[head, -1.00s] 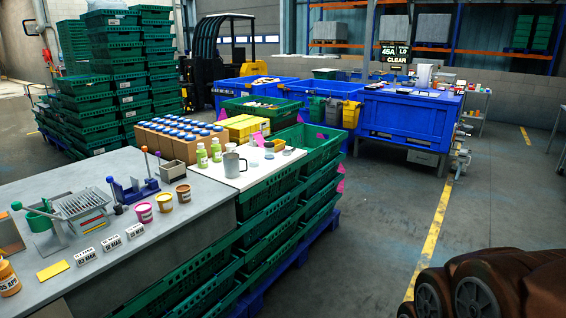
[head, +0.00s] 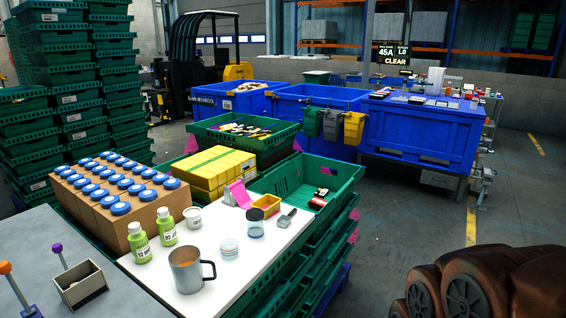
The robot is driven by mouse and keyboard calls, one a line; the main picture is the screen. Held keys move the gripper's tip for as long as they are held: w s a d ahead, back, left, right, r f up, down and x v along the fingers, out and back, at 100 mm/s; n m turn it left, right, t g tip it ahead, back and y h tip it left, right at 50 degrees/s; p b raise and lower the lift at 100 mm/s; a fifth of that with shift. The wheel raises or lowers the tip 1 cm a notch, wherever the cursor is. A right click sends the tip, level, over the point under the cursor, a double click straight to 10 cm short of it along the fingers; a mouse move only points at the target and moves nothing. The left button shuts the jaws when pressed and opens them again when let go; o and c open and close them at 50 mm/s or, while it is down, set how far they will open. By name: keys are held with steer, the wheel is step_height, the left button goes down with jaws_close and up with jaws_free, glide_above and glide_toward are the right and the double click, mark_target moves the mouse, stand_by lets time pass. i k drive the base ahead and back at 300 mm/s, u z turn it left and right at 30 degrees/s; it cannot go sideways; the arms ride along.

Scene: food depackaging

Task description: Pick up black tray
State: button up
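I cannot make out a black tray for certain. Small dark, flat items lie on the blue container (head: 418,133) at the back right; one dark item (head: 381,95) is near its left edge, too small to identify. A small black and red item (head: 320,198) lies inside the open green crate (head: 285,178) in the middle. My gripper is not in view; only brown parts of my own body show at bottom right.
A white board (head: 205,303) holds a grey mug (head: 187,270), green bottles (head: 139,241) and jars. Blue-capped containers (head: 121,208) and yellow boxes (head: 208,172) stand behind. Stacked green crates (head: 85,90) are at left. The grey floor at right (head: 400,215) is clear.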

mark_target(321, 193)
steer(key=z, duration=0.1)
steer(key=i, duration=1.45)
steer(key=z, duration=0.1)
